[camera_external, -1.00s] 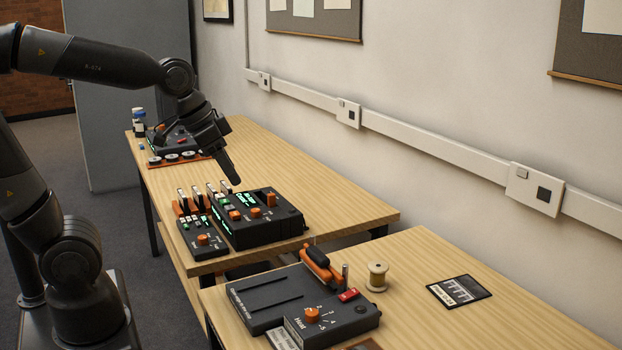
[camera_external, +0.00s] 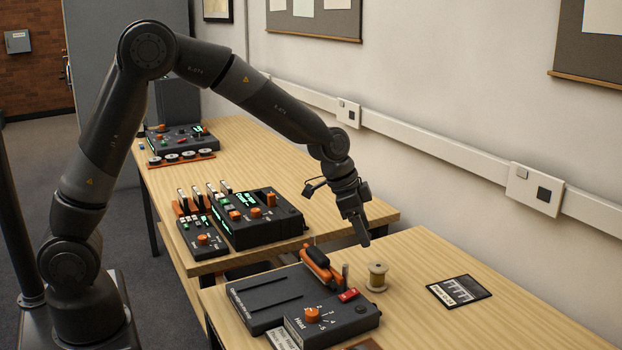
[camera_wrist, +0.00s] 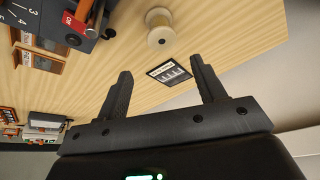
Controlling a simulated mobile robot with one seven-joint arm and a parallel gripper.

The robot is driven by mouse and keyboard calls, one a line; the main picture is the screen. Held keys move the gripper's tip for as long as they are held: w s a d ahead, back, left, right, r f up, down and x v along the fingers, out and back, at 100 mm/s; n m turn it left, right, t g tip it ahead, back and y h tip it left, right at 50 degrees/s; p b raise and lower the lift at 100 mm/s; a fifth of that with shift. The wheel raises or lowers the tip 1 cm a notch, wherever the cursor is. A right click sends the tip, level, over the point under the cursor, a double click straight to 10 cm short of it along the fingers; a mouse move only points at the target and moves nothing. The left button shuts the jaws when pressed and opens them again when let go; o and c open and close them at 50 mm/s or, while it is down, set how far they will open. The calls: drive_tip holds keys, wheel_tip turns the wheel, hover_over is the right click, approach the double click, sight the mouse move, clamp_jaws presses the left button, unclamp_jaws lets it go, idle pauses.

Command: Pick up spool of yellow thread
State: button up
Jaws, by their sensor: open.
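The spool of thread (camera_external: 377,276) stands upright on the near wooden table, just right of a dark device. Its thread looks pale yellow or tan. In the wrist view the spool (camera_wrist: 160,29) is at the top, beyond the fingertips and between their lines. My gripper (camera_external: 364,242) hangs in the air above and slightly behind the spool, apart from it. In the wrist view my gripper (camera_wrist: 161,78) has its two fingers spread wide with nothing between them.
The dark device (camera_external: 303,305) with an orange knob, a red switch and a metal post (camera_external: 345,275) stands close left of the spool. A dark framed card (camera_external: 459,291) lies to the right. The far table (camera_external: 330,200) bears other consoles. Bare tabletop surrounds the spool's right side.

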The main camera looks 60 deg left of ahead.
sight(375, 265)
drive_tip(key=x, duration=0.7)
drive_tip(key=shift+w+d+f, duration=0.1)
drive_tip(key=shift+w+f, duration=0.1)
drive_tip(key=shift+w, duration=0.05)
drive_tip(key=f, duration=0.4)
drive_tip(key=shift+w+d+f, duration=0.1)
drive_tip(key=shift+w+f, duration=0.1)
drive_tip(key=shift+w, duration=0.1)
drive_tip(key=shift+w+d+f, duration=0.15)
drive_tip(key=shift+w+f, duration=0.05)
drive_tip(key=shift+f, duration=0.3)
drive_tip(key=c, duration=0.9)
drive_tip(key=shift+r, duration=0.15)
